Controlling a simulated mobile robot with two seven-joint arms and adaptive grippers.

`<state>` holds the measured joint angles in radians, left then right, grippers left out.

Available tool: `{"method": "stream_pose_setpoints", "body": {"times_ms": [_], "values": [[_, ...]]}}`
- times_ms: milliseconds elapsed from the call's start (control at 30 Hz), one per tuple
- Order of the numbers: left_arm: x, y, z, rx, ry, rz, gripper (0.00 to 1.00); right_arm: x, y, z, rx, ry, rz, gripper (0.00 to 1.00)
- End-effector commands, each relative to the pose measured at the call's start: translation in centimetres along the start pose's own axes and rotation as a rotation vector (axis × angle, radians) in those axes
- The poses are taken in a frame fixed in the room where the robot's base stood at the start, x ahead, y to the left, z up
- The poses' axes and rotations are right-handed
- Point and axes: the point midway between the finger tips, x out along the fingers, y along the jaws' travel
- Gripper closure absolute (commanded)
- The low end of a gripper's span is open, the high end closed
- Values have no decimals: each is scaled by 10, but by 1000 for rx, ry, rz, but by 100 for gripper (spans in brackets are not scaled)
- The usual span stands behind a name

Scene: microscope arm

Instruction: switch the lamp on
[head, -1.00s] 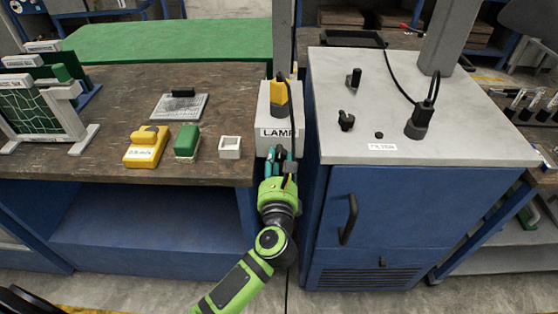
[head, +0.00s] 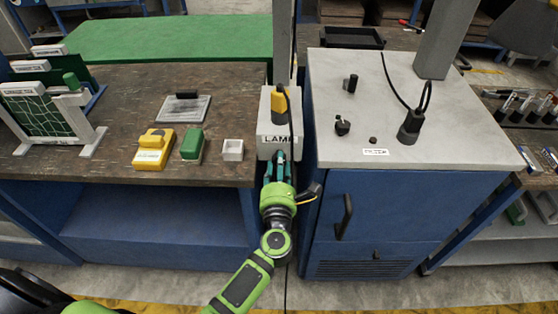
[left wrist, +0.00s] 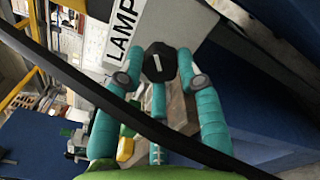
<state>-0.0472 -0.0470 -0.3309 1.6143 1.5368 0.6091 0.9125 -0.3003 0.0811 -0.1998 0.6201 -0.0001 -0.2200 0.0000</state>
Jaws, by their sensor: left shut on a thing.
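The lamp box (head: 266,122) is a pale grey box with a "LAMP" label, between the wooden bench and the blue cabinet. A yellow plug with a black cable is on its top. In the left wrist view its front face shows the label (left wrist: 121,28) and a dark knob (left wrist: 158,62) with a white mark. My left gripper (head: 278,166) is at the box's front, just below the label. In the left wrist view its teal fingers (left wrist: 160,72) are closed around the knob, one on each side. The knob is hidden in the head view. My right gripper is not in view.
The bench (head: 120,105) on the left holds a yellow block (head: 152,152), a green block (head: 192,146) and a small white open box (head: 232,150). The blue cabinet (head: 415,205) stands close on the right. A black cable crosses in front of the left wrist camera.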

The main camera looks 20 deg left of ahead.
Motion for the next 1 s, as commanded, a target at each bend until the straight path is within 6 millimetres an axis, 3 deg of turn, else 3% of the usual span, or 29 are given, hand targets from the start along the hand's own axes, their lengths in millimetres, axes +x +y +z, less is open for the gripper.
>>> {"method": "stream_pose_setpoints", "body": {"times_ms": [33, 500, 1000], "values": [[2, 4, 8, 44, -8, 5, 97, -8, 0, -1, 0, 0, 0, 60], [2, 3, 8, 461, -9, 7, 97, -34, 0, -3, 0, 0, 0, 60], [2, 1, 7, 678, -10, 9, 97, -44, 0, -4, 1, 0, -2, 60]]}}
